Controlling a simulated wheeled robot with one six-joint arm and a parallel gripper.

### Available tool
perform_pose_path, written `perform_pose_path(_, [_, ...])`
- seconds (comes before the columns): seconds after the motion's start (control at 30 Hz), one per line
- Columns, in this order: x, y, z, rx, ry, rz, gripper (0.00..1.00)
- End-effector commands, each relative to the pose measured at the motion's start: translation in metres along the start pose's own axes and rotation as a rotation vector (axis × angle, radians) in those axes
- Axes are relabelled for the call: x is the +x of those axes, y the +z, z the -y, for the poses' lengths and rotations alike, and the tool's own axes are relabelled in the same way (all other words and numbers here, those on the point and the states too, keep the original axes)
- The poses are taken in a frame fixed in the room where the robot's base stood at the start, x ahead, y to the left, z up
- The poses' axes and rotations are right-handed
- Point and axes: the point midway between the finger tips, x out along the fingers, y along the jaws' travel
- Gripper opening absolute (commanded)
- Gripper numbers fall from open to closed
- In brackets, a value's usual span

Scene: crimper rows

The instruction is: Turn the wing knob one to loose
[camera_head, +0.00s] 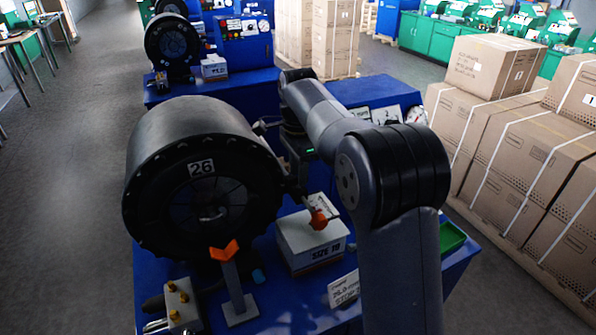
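A small orange-red knob (318,218) shows at the right side of the big black crimper head (200,180) marked 26, above a white carton. It looks like the wing knob, but its wings and angle are too small to make out. My gripper (297,188) points down beside the crimper's right edge, just above and left of the orange-red knob. Its fingers are dark against the dark crimper, so I cannot tell whether they are open or touch anything.
A "SIZE 10" carton (312,245), a stand with an orange V-shaped top (224,250), a block with yellow fittings (180,300) and a white sign (343,289) crowd the blue bench (270,318). Stacked cartons (525,150) stand right. The grey aisle at left is clear.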

Motion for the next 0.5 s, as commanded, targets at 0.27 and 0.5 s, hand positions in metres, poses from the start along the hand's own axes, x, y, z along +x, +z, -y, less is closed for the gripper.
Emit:
perform_pose_path(0.27, [0.0081,0.0001,-0.0001,0.0,0.0,0.0,0.33])
perform_pose_path(0.5, [0.0078,0.0002,-0.0001,0.0,0.0,0.0,0.23])
